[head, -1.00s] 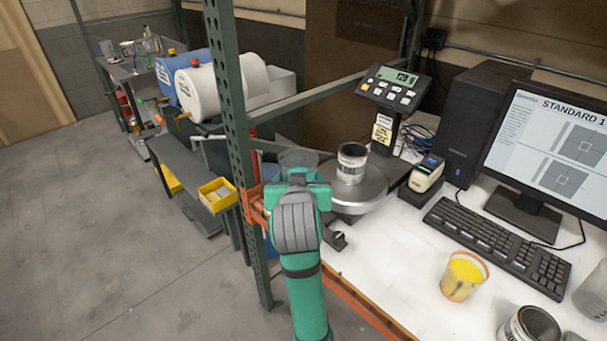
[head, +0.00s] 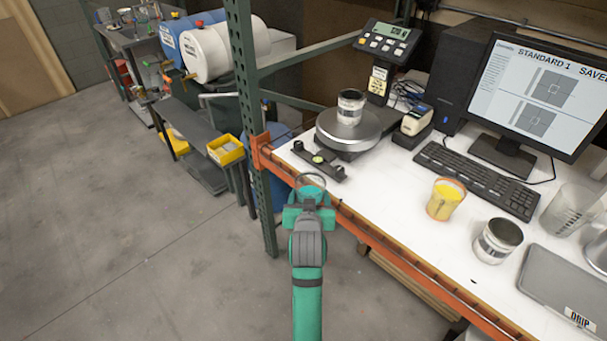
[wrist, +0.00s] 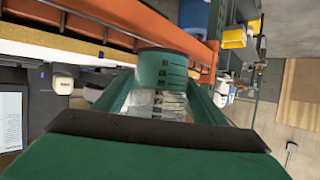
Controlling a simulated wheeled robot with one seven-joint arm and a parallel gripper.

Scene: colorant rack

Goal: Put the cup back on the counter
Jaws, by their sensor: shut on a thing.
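My gripper (head: 309,197) is shut on a clear cup (head: 312,181). In the head view only the cup's round rim and upper part show beyond my gripper, which hides the rest. In the wrist view the clear cup (wrist: 158,103) sits between the two fingers, with dark printed markings on its side. The cup is in front of the orange front edge of the white counter (head: 400,205), near its left end. It looks to be held off the counter, over the floor side.
A paint can (head: 350,107) stands on the round scale (head: 348,130). A green rack post (head: 246,110) rises at the left.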

